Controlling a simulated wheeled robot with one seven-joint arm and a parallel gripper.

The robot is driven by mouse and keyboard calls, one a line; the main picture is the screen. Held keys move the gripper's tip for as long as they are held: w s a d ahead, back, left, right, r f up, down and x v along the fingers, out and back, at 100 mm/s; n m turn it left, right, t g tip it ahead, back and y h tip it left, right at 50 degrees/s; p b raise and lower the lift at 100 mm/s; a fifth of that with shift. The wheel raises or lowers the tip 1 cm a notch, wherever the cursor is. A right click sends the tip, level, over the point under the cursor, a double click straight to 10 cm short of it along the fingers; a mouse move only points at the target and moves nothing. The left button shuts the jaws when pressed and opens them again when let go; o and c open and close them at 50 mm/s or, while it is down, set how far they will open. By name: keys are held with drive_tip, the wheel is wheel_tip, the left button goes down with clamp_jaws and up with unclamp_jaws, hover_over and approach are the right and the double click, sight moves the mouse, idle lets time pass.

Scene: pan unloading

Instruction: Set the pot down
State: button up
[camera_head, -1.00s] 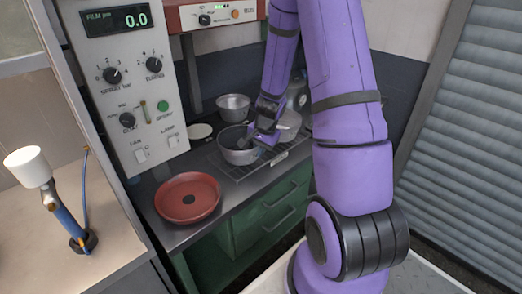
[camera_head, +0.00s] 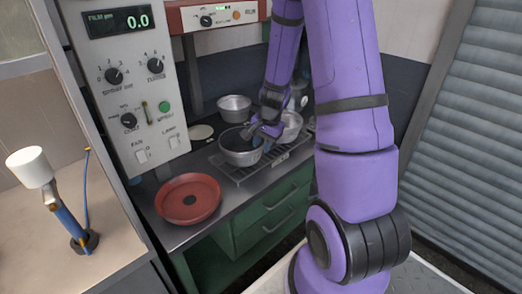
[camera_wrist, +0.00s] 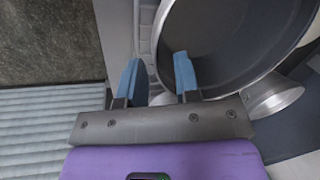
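A grey metal pot (camera_head: 240,158) with a dark inside sits on the dark rack on the counter in the head view. It looks upright. My gripper (camera_head: 264,133) is at its right rim, pointing down. In the wrist view the pot (camera_wrist: 225,45) fills the upper right. The two blue fingers of my gripper (camera_wrist: 158,80) stand apart on either side of its rim, with visible gaps between them and the wall. The right finger is over the inside, the left one outside. The gripper looks open. The arm hides part of the rim in the head view.
Other metal pots stand behind (camera_head: 234,110) and to the right (camera_head: 292,122). A red pan (camera_head: 188,199) lies at the front left of the counter. The rack (camera_head: 275,158) has some bare room at its right front. A control panel (camera_head: 130,85) rises at left.

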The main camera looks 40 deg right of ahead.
drive_tip(key=s+a+r+n+t, duration=0.1)
drive_tip(key=s+a+r+n, duration=0.15)
drive_tip(key=r, duration=0.55)
drive_tip(key=s+a+r+n, duration=0.15)
drive_tip(key=a+r, duration=0.25)
drive_tip(key=r, duration=0.5)
drive_tip(key=s+a+r+n+t, duration=0.1)
drive_tip(key=s+a+r+n, duration=0.4)
drive_tip(key=s, duration=0.3)
drive_tip(key=s+a+r+n+t+h, duration=0.1)
drive_tip(key=s+a+r+n, duration=0.4)
drive_tip(key=s, duration=0.4)
drive_tip(key=shift+a+r, duration=0.6)
drive_tip(key=shift+r, duration=0.65)
